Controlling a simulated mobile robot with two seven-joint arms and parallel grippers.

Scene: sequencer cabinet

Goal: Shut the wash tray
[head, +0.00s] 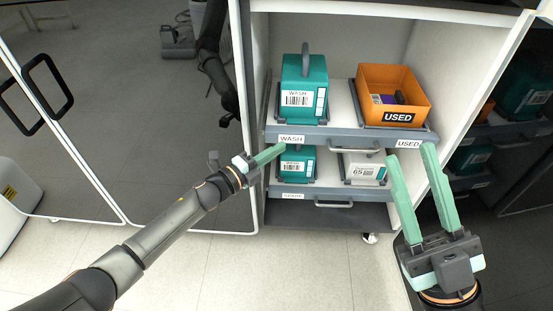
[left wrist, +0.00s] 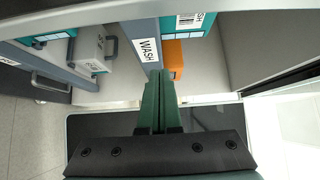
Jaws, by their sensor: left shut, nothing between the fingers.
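The wash tray is a grey shelf-like tray (head: 325,136) in the cabinet's upper level, with a "WASH" label on the left of its front and a "USED" label on the right. It appears slid out somewhat. It carries a teal "WASH" box (head: 303,88) and an orange "USED" bin (head: 394,96). My left gripper (head: 283,147) is shut and empty, its tips close to the tray front by the "WASH" label; contact cannot be told. In the left wrist view, its fingers (left wrist: 158,78) lie just below that label (left wrist: 147,50). My right gripper (head: 411,152) is open and empty, in front of the tray's right end.
A lower tray (head: 330,194) holds a smaller teal box (head: 297,165) and a white box (head: 364,168). Open glass doors flank the cabinet, the left one (head: 245,120) near my left gripper. The floor in front is clear.

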